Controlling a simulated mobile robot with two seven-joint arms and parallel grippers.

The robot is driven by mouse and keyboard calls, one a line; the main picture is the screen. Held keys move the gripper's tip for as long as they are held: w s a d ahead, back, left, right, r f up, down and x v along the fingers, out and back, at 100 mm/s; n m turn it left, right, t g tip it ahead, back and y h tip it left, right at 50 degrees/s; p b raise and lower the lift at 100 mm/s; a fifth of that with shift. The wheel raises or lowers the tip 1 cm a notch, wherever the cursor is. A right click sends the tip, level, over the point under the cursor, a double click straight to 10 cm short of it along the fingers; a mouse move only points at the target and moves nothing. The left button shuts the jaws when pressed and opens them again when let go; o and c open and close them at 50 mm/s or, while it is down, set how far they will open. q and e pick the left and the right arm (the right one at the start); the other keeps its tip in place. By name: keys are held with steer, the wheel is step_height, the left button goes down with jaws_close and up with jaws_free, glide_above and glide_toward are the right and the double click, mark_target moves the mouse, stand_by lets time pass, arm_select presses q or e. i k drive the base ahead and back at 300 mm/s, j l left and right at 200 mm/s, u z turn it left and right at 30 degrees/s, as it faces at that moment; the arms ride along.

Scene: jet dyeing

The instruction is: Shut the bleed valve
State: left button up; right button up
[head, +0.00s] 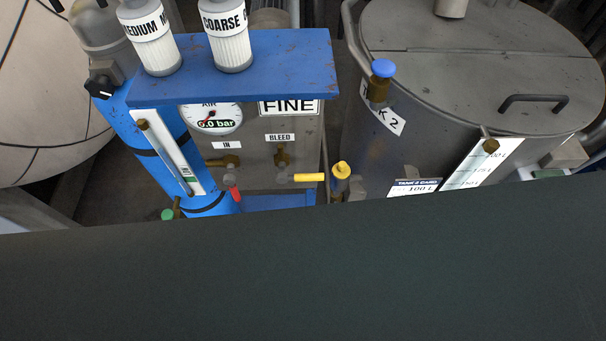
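The bleed valve (282,155) is a brass fitting under the BLEED label (280,137) on the grey panel of the filter stand. A yellow lever (308,177) just below it lies level and points right from a grey hub. The brass IN valve (222,161) is to its left, under the IN label, with a red lever (235,193) below it pointing down. The air gauge (211,118) above reads 0.0 bar. Neither of my grippers is in view.
A blue shelf (280,70) above the panel bears white MEDIUM (150,38) and COARSE (228,38) canisters. A yellow-topped valve (342,170) stands close right of the lever. Tank 2 (470,90) is at the right. A dark plain surface blocks the lower view.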

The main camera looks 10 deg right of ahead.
mark_target(282, 177)
steer(key=u, duration=2.15)
steer(key=k+l, duration=1.05)
steer(key=i+l, duration=0.05)
steer(key=l, duration=0.05)
